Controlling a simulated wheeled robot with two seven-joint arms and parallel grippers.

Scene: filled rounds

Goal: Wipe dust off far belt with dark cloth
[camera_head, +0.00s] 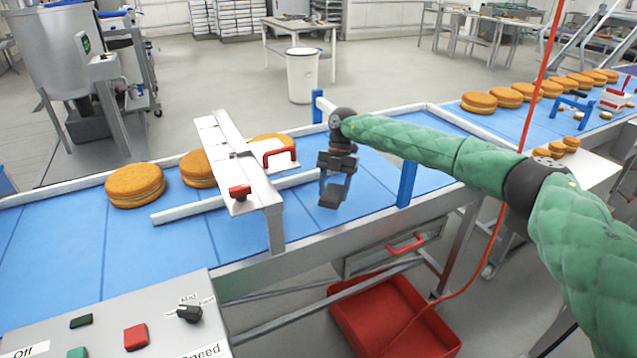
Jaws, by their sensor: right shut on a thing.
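My right gripper (335,185) reaches in from the right on a green padded arm and points down over the blue belt (345,200) just right of the white bridge. It is shut on a small dark piece, which looks like the dark cloth (331,197), low at the belt surface. I cannot tell whether the cloth touches the belt. Another blue belt (520,121) runs toward the back right. No dust can be made out on either belt. My left gripper is not in view.
A white bridge (228,160) with red handles spans the belt. Round filled cakes (136,184) lie left of it, and more (479,102) lie on the back right belt. A blue post (406,184) stands right of my gripper. A control panel (130,315) is at the front left.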

